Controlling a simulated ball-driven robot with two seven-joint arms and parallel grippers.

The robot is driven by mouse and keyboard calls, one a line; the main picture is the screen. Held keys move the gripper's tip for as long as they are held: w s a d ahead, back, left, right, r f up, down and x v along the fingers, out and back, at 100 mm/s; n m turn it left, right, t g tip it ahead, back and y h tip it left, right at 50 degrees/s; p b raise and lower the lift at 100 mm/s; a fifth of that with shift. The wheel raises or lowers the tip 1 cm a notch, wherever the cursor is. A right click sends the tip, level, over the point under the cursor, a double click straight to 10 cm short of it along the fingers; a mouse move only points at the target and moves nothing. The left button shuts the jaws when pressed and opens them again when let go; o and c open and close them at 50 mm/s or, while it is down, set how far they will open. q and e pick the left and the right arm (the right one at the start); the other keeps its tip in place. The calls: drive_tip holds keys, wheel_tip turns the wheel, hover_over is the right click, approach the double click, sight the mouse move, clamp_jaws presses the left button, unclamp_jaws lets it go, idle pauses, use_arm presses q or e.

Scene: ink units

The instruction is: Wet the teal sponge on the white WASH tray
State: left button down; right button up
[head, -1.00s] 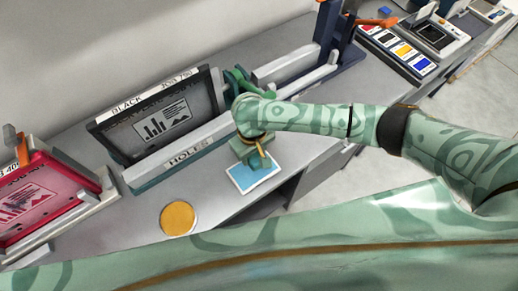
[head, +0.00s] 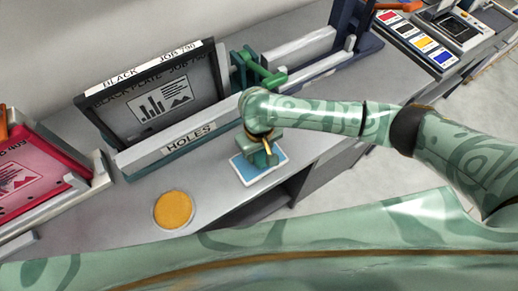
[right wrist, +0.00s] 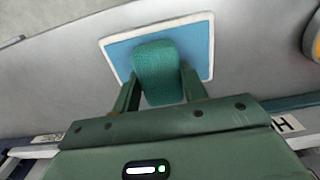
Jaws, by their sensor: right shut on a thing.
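The teal sponge (right wrist: 158,72) is held between the two fingers of my right gripper (right wrist: 158,88) in the right wrist view. It covers the middle of a tray with a blue face and a white rim (right wrist: 203,48). In the head view this tray (head: 243,169) lies near the front edge of the grey counter, with my right gripper (head: 264,157) over its far right part. The sponge is hidden behind the gripper there. I cannot tell whether the sponge touches the tray. No WASH lettering is readable. My left gripper is not in view.
A round orange pad (head: 173,209) lies left of the tray. Behind stands a rail labelled HOLES (head: 190,137) with a dark BLACK plate (head: 150,100). A red plate (head: 35,178) is at the left. Bare counter lies between pad and tray.

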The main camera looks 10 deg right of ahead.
drive_tip(key=shift+f, duration=0.5)
idle(0.8)
drive_tip(key=shift+s+f+p, duration=0.15)
drive_tip(key=shift+f+p, duration=0.05)
drive_tip(key=shift+p, duration=0.35)
idle(2.1)
wheel_tip(320, 180, up, 2)
drive_tip(key=shift+p, duration=1.2)
wheel_tip(320, 180, up, 5)
drive_tip(key=p, duration=0.7)
drive_tip(key=shift+r+p, duration=0.2)
drive_tip(key=shift+p, duration=0.15)
